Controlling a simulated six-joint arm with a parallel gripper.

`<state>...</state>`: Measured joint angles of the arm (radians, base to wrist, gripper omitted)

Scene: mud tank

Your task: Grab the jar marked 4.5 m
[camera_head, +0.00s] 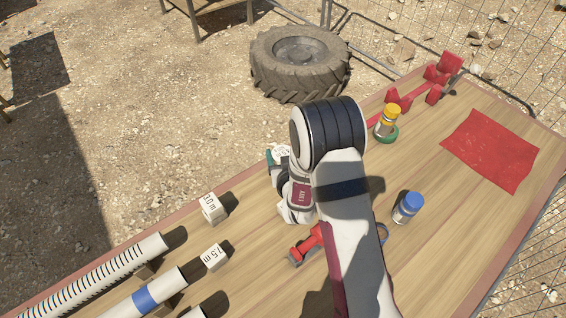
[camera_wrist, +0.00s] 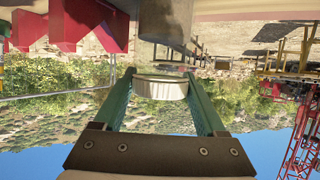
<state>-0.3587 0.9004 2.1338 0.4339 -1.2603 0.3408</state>
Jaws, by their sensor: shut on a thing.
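My gripper (camera_wrist: 160,82) has two green fingers, one on each side of a jar with a pale, silvery-white lid (camera_wrist: 160,88). It is shut on this jar; the wrist view is upside down, so the clear and greyish body (camera_wrist: 168,32) shows above the lid. In the head view my gripper (camera_head: 277,157) is at the table's far edge, partly hidden by my arm, with a white lid top (camera_head: 281,151) between the fingers. I cannot read any depth mark on the jar. A blue-lidded jar (camera_head: 406,209) and a yellow-lidded jar (camera_head: 386,124) stand to the right.
Two marked blocks stand left of my arm: one reads 7.5 m (camera_head: 214,257), the other (camera_head: 213,208) is only partly legible. Long white tubes (camera_head: 110,270) lie at lower left. Red parts (camera_head: 434,92) and a red cloth (camera_head: 490,150) occupy the right. A tyre (camera_head: 298,65) lies beyond the table.

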